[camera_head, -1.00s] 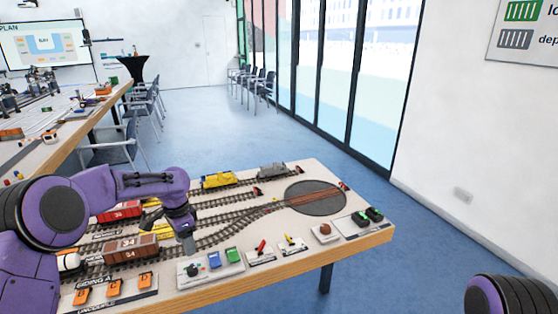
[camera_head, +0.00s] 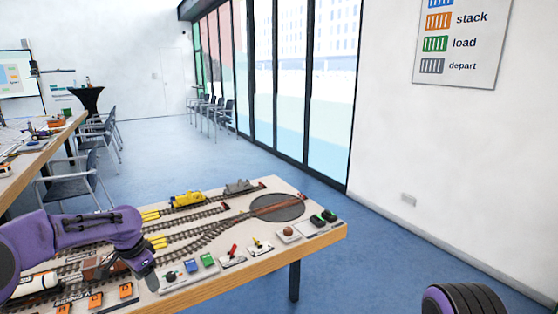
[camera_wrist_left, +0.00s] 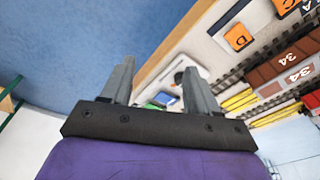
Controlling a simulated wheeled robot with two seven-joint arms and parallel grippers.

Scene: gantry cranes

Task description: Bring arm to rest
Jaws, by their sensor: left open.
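My left arm comes in from the left over the model railway table (camera_head: 262,268). My left gripper (camera_head: 151,281) points down near the table's front edge, beside the control panel with the blue and green buttons. In the left wrist view the gripper's two grey fingers (camera_wrist_left: 158,82) stand apart with nothing held between them. A brown wagon (camera_head: 92,270) on the track is partly hidden behind the arm; it also shows in the left wrist view (camera_wrist_left: 285,72), marked 34. My right gripper is out of view.
A yellow locomotive (camera_head: 187,199), a grey wagon (camera_head: 240,187) and a turntable (camera_head: 277,208) are on the far side of the table. Orange lettered tiles (camera_head: 95,300) lie at the front left. Open blue floor (camera_head: 350,255) is right of the table.

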